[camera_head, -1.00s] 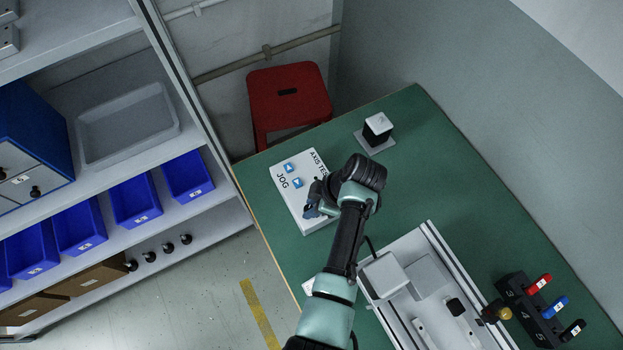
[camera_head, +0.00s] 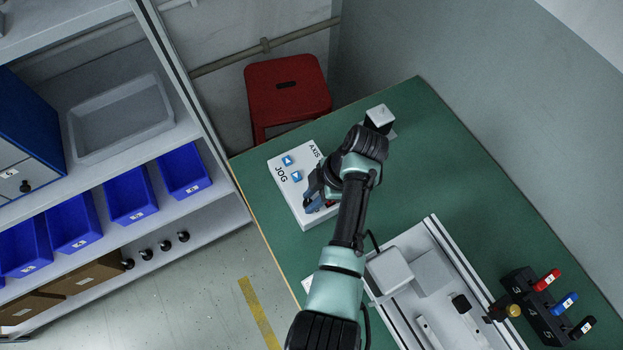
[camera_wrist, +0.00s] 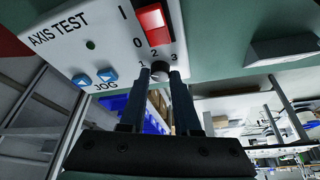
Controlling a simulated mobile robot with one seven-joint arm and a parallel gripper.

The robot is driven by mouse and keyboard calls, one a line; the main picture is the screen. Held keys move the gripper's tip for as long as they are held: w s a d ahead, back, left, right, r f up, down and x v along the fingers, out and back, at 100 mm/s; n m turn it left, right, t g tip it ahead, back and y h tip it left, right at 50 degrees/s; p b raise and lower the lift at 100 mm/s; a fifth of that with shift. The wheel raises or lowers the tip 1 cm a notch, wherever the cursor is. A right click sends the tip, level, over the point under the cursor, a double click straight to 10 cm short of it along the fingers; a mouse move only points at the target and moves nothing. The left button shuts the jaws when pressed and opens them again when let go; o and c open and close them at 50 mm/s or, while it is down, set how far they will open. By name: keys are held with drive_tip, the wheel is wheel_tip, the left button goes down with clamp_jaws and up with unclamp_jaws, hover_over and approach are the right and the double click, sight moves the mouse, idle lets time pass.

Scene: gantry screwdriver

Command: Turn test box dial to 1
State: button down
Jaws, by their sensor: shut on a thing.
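The test box (camera_head: 285,178) is a white panel marked AXIS TEST and JOG on the green table, partly hidden by my arm in the head view. In the wrist view its dial (camera_wrist: 160,70) is a dark round knob, with the numbers 1, 2 and 3 arced beside it. My gripper (camera_wrist: 159,76) is shut on the dial, one finger on each side. The dial's pointer cannot be made out. In the head view my gripper (camera_head: 311,203) is over the box's lower part.
A red rocker switch (camera_wrist: 154,20) marked I and 0 lies close to the dial, with two blue jog buttons (camera_wrist: 95,77) farther off. A white-topped black block (camera_head: 379,117) stands behind my wrist. A gantry frame (camera_head: 440,260) is at lower right.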

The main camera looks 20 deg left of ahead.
drive_tip(key=shift+s+f, duration=0.1)
drive_tip(key=c, duration=0.6)
unclamp_jaws()
drive_tip(key=shift+c, duration=0.2)
drive_tip(key=p+v, duration=0.1)
drive_tip(key=v, duration=1.2)
